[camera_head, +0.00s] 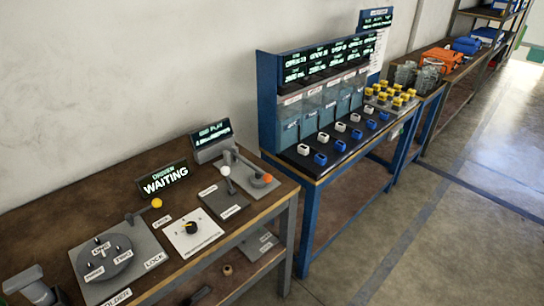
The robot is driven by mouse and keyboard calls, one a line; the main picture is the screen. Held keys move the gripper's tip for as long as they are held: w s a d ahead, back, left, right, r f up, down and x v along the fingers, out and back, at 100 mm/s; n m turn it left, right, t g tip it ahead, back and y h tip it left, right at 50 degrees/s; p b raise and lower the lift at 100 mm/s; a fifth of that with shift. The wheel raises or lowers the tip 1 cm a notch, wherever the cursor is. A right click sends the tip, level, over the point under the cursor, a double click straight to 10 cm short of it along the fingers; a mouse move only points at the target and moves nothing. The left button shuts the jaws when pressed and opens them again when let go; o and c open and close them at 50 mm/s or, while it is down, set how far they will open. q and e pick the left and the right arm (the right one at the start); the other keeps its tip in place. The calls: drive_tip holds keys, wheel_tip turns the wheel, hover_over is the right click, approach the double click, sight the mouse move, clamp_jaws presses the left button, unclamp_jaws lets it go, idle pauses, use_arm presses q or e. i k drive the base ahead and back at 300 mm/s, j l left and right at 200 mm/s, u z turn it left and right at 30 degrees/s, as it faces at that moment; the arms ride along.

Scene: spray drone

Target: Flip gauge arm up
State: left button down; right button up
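A gauge fixture sits on a grey plate (250,186) near the right end of the brown workbench. It has a grey post and a low grey arm (246,167) that runs right toward an orange-capped part (263,179); the arm looks lowered, nearly level. A lever with a white ball (225,171) stands just in front of it, over a dark plate (224,199). A small display (211,134) behind reads "END PLAY" with a second line too small to read surely. No label on the arm is readable. Neither of my grippers shows.
A "WAITING" sign (164,179), a dial plate (192,230) with a black knob, a yellow-ball lever (156,203) and a round-disc lock plate (118,262) share the bench. A grey fixture (28,285) stands at front left. A blue rack (268,100) adjoins at right; open floor lies beyond.

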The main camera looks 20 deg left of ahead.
sight(267, 178)
drive_tip(key=i+l+u, duration=0.1)
drive_tip(key=i+l, duration=0.2)
drive_tip(key=i+l+u, duration=0.1)
drive_tip(key=i+l, duration=0.2)
drive_tip(key=l, duration=0.2)
drive_tip(key=i+l+u, duration=0.15)
drive_tip(key=i+l, duration=0.15)
drive_tip(key=l, duration=0.1)
